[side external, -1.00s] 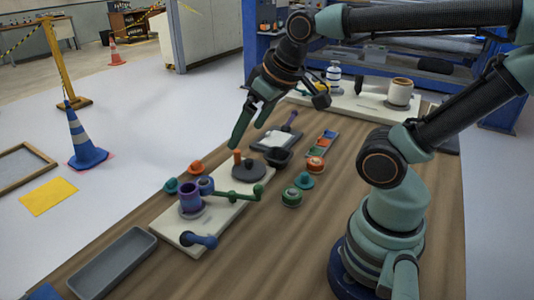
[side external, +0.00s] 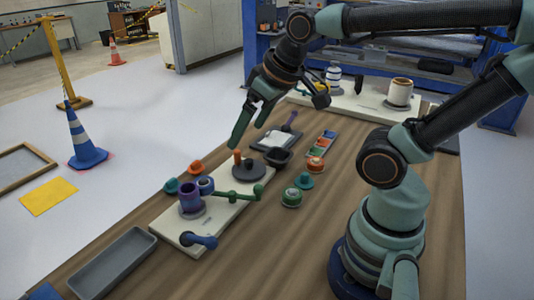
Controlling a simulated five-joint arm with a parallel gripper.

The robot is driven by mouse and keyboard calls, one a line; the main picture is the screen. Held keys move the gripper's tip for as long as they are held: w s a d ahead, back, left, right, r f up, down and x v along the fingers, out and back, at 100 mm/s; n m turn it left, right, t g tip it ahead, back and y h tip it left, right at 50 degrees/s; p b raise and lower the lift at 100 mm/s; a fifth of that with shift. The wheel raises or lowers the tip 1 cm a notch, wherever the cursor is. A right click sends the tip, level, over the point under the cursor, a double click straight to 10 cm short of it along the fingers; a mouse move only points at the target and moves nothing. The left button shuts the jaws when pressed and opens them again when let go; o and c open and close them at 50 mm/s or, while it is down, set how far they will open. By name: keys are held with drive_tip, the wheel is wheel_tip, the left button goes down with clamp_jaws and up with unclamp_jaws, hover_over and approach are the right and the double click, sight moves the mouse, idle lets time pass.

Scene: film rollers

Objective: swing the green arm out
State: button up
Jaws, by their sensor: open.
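The green arm (side external: 234,195) lies over the white board (side external: 180,236), reaching from near the purple cup to a knobbed end at the board's right edge. The purple cup (side external: 190,199) stands on the board at its left. My gripper (side external: 248,139) is open and empty, above and beyond the board's far end, pointing down. It is apart from the green arm, up and to the right of it in the picture. Nothing is between its fingers.
A dark disc with an orange peg (side external: 248,171) and a blue lever (side external: 199,241) are on the board. Green and orange knobs (side external: 304,181) stand to its right. A grey tray (side external: 115,262) lies front left. The wood table's right middle is clear.

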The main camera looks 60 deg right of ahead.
drive_tip(key=c, duration=0.6)
drive_tip(key=shift+w+d, duration=0.15)
drive_tip(key=shift+w, duration=0.05)
drive_tip(key=c, duration=0.6)
drive_tip(key=shift+w+d+r+m+g, duration=0.1)
drive_tip(key=shift+w+d+m+g, duration=0.2)
drive_tip(key=shift+w+g, duration=0.1)
clamp_jaws()
drive_tip(key=w+d+f+m+g, duration=0.6)
drive_tip(key=w+d+f+g, duration=0.15)
drive_tip(key=w+d, duration=0.2)
drive_tip(key=shift+y, duration=0.3)
drive_tip(key=x, duration=0.9)
drive_tip(key=shift+s+a+f, duration=0.2)
drive_tip(key=shift+s, duration=0.1)
drive_tip(key=shift+s+a+f, duration=0.25)
drive_tip(key=shift+s+a, duration=0.15)
drive_tip(key=shift+s, duration=0.15)
drive_tip(key=shift+s+a+f, duration=0.25)
drive_tip(key=shift+s+a, duration=0.1)
drive_tip(key=shift+s, duration=0.2)
drive_tip(key=shift+s+a+f, duration=0.15)
drive_tip(key=shift+s+a, duration=0.2)
drive_tip(key=shift+s, duration=0.25)
